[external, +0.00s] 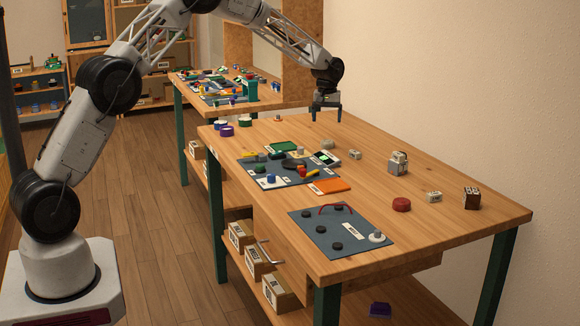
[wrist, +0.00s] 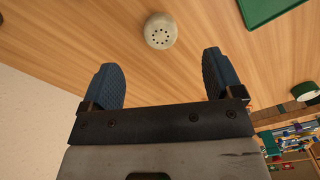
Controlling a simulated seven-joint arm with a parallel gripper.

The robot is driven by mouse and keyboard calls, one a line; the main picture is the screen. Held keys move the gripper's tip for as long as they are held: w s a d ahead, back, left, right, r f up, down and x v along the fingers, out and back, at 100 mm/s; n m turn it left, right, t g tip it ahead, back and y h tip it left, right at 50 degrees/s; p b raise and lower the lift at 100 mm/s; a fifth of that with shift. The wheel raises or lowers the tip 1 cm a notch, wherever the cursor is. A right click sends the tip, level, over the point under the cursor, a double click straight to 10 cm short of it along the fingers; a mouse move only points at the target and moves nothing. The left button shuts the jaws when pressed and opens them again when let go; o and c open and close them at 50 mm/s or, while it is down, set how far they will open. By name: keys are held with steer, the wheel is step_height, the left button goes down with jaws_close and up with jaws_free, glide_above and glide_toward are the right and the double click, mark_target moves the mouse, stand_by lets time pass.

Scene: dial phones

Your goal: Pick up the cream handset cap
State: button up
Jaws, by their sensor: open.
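The cream handset cap (wrist: 160,30) is a round, domed piece with several small dark holes on top. It lies on the wooden table, beyond the fingertips in the wrist view and near the middle of the gap between them. In the external view it appears to be the small pale piece (external: 327,145) on the table, in front of my gripper. My gripper (external: 326,115) is open and empty, with its fingers pointing down above the table. The two dark blue fingers (wrist: 164,75) are spread wide in the wrist view. Nothing touches the cap.
A green tray (external: 284,147) lies left of the cap. A dark phone panel (external: 290,172) with small parts and a handheld device (external: 327,158) sit nearer the camera. A second dark panel (external: 318,244), a red disc (external: 401,204) and blocks stand further forward. Table around the cap is mostly clear.

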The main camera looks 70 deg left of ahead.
mark_target(327, 141)
steer(key=shift+w+a+f, duration=0.3)
steer(key=shift+a+f, duration=0.2)
steer(key=shift+f, duration=0.1)
steer(key=shift+w+a+f, duration=0.3)
steer(key=shift+a+f, duration=0.15)
steer(key=shift+f, duration=0.15)
steer(key=shift+f, duration=0.1)
steer(key=shift+f, duration=1.2)
steer(key=shift+f, duration=0.1)
steer(key=shift+w+d+f, duration=0.1)
steer(key=shift+d+f, duration=0.05)
steer(key=shift+f, duration=2.35)
steer(key=c, duration=1)
